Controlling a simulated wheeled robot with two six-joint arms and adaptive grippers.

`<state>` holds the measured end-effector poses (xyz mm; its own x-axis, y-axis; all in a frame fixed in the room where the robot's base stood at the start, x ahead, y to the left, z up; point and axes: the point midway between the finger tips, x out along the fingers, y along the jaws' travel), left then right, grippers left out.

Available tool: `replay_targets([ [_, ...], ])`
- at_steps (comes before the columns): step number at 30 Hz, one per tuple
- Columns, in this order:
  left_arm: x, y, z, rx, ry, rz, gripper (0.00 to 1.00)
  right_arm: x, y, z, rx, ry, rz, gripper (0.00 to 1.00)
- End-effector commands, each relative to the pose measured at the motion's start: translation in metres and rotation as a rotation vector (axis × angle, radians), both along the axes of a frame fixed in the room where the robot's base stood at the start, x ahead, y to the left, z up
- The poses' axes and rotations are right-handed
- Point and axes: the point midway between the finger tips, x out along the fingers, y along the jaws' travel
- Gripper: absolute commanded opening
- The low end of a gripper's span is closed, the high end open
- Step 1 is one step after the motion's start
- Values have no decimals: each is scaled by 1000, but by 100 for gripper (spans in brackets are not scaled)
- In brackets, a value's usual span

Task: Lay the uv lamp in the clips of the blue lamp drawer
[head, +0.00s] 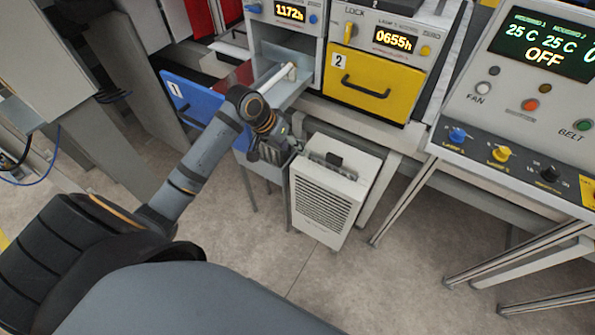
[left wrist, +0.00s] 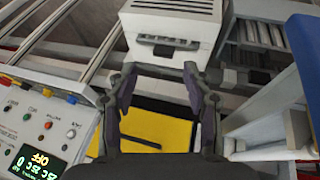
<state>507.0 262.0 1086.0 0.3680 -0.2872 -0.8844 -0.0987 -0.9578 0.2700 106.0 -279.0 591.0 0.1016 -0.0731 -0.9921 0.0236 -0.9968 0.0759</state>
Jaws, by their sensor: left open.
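The blue lamp drawer, marked 1, is pulled out; its blue front (head: 190,100) faces left in the head view. The blue front also shows at the right edge of the left wrist view (left wrist: 306,68). A pale tube with a light end, which looks like the uv lamp (head: 277,78), lies along the open drawer. My left gripper (head: 292,147) is in front of the drawers, above the white box, apart from the lamp. Its fingers (left wrist: 162,95) are spread with nothing between them. My right gripper is out of view.
The yellow drawer (head: 375,80), marked 2, is shut. A white vented box (head: 330,190) stands below it, close to my left gripper. A control panel (head: 530,90) with knobs is at the right. The floor in front is clear.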

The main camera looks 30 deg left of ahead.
Motion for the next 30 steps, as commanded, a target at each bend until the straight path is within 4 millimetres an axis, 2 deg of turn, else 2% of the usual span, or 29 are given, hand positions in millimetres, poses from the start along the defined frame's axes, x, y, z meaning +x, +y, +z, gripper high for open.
replay_targets([
  [1, -2, -6, -12, -6, 4, 1, 51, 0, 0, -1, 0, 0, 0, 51],
  [6, -8, -18, -48, -4, 6, 1, 51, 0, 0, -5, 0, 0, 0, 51],
  [12, -14, -28, -73, 0, 5, 0, 51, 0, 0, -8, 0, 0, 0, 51],
  [17, -16, -31, -80, 2, 5, 0, 51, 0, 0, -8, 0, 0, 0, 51],
  [30, -16, -31, -80, 3, 5, 1, 51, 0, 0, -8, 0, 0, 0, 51],
])
